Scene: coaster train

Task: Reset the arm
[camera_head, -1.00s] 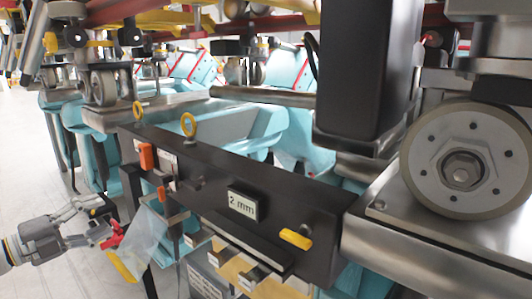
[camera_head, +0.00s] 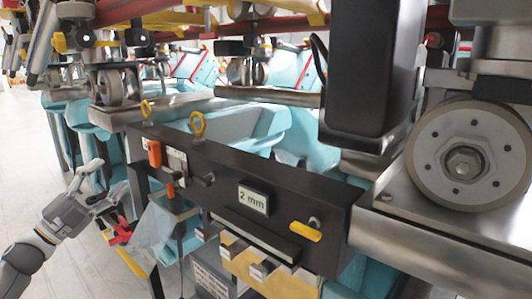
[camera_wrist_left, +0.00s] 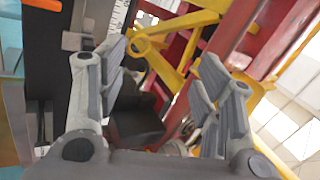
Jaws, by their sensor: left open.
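My left gripper (camera_head: 106,194) is at the lower left in the head view. It is open and points up and to the right, beside the left end of the black panel (camera_head: 285,190). In the left wrist view its two grey fingers (camera_wrist_left: 163,95) stand wide apart with nothing held between them. Behind them are yellow and red frame parts (camera_wrist_left: 175,50) and a dark panel at the left. My right gripper is not in view.
The black panel carries a "2 mm" sign (camera_head: 253,198), yellow rings (camera_head: 198,124), an orange tool (camera_head: 154,153) and a yellow handle (camera_head: 305,232). A large wheel (camera_head: 465,160) and metal rail stand at the right. Open floor (camera_head: 30,150) lies at the left.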

